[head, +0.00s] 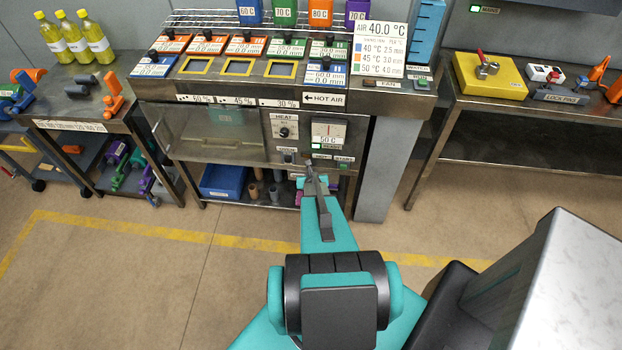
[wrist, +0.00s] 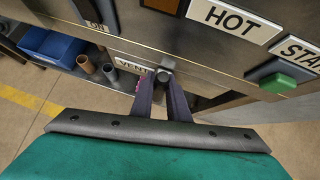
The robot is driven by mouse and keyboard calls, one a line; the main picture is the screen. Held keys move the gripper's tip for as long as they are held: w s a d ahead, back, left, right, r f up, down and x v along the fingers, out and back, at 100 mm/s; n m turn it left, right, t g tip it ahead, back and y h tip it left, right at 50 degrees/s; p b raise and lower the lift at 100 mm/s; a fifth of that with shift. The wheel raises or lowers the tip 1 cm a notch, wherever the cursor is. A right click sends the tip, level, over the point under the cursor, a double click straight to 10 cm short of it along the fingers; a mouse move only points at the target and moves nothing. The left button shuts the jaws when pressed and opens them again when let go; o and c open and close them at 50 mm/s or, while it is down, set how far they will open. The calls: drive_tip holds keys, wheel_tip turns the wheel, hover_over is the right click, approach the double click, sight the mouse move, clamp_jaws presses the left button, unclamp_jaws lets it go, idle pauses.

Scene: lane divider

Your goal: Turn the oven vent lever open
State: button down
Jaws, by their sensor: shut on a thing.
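The oven (head: 215,135) stands ahead of me, with its control panel at the right of its front. The "VENT" label (wrist: 133,62) is low on this panel. The vent lever (wrist: 166,66) is a small dark piece beside the label; its tip shows between my fingertips. My gripper (wrist: 163,84) is shut on the lever; it also shows in the head view (head: 310,168), reaching the bottom of the panel. My fingers hide most of the lever, so I cannot tell its angle.
On the panel are the heat dial (head: 284,132), a gauge (head: 328,130) and a green start button (wrist: 280,84) right of my fingers. A blue bin (head: 222,181) sits on the shelf below. Side tables stand left and right. The floor in front is clear.

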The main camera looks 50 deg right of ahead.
drive_tip(key=c, duration=1.8)
unclamp_jaws()
drive_tip(key=shift+w+r, duration=0.1)
drive_tip(key=shift+o, duration=0.4)
drive_tip(key=shift+d, duration=0.1)
drive_tip(key=shift+s+r, duration=0.1)
drive_tip(key=shift+s, duration=0.1)
drive_tip(key=v, duration=1.3)
drive_tip(key=shift+a+r, duration=0.2)
drive_tip(key=shift+a, duration=0.05)
